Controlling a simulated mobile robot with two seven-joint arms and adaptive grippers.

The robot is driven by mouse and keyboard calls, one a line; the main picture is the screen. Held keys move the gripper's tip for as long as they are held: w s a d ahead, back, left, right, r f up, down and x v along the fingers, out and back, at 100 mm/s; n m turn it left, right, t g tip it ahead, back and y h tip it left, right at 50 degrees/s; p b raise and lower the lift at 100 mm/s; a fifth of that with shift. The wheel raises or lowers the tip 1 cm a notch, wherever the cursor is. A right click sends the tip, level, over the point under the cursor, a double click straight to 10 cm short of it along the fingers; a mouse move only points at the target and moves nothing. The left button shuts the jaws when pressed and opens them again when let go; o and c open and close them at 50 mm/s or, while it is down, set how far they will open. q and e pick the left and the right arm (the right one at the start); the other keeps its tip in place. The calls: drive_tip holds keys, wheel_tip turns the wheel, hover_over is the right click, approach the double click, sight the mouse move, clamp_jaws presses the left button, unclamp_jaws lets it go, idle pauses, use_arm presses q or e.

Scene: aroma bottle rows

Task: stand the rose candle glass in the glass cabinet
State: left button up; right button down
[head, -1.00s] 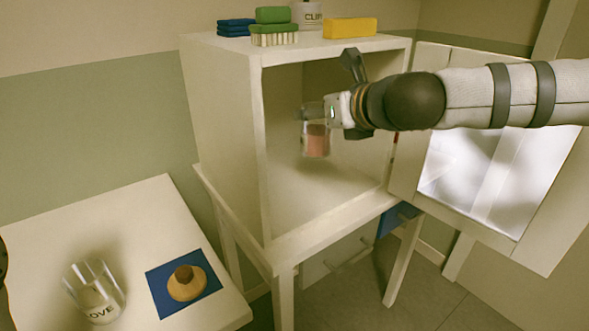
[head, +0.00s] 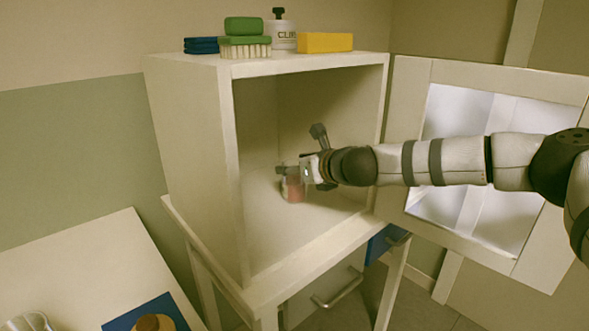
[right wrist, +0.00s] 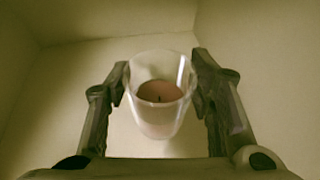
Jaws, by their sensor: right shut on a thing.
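The rose candle glass (head: 294,189) is a clear glass with pink wax, inside the open glass cabinet (head: 192,160). My right gripper (head: 289,178) is shut on it, reaching in from the right. In the right wrist view the glass (right wrist: 160,95) sits upright between the two fingers of the gripper (right wrist: 160,85), with a dark wick in the wax. Whether its base touches the cabinet floor I cannot tell. The cabinet's glazed door (head: 418,100) stands open to the right, behind my right arm. My left gripper is not in view.
On the cabinet top are a green brush (head: 245,47), blue cloths (head: 201,45), a labelled bottle (head: 281,36) and a yellow block (head: 325,42). A white table (head: 85,255) at lower left bears a blue mat (head: 142,308) and a clear glass (head: 30,322). The cabinet interior around the glass is clear.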

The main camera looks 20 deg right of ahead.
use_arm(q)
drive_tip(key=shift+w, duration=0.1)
use_arm(e)
drive_tip(key=shift+r, duration=0.25)
drive_tip(key=shift+f, duration=0.35)
drive_tip(key=c, duration=0.8)
unclamp_jaws()
drive_tip(key=shift+r, duration=0.1)
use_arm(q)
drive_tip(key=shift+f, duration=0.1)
use_arm(e)
drive_tip(key=shift+o, duration=0.2)
drive_tip(key=shift+s+r, duration=0.25)
drive_tip(key=shift+r, duration=0.25)
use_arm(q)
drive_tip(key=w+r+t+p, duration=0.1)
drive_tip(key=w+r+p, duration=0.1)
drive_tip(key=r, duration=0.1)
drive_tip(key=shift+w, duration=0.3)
use_arm(e)
drive_tip(key=v, duration=1.1)
drive_tip(key=shift+s, duration=0.25)
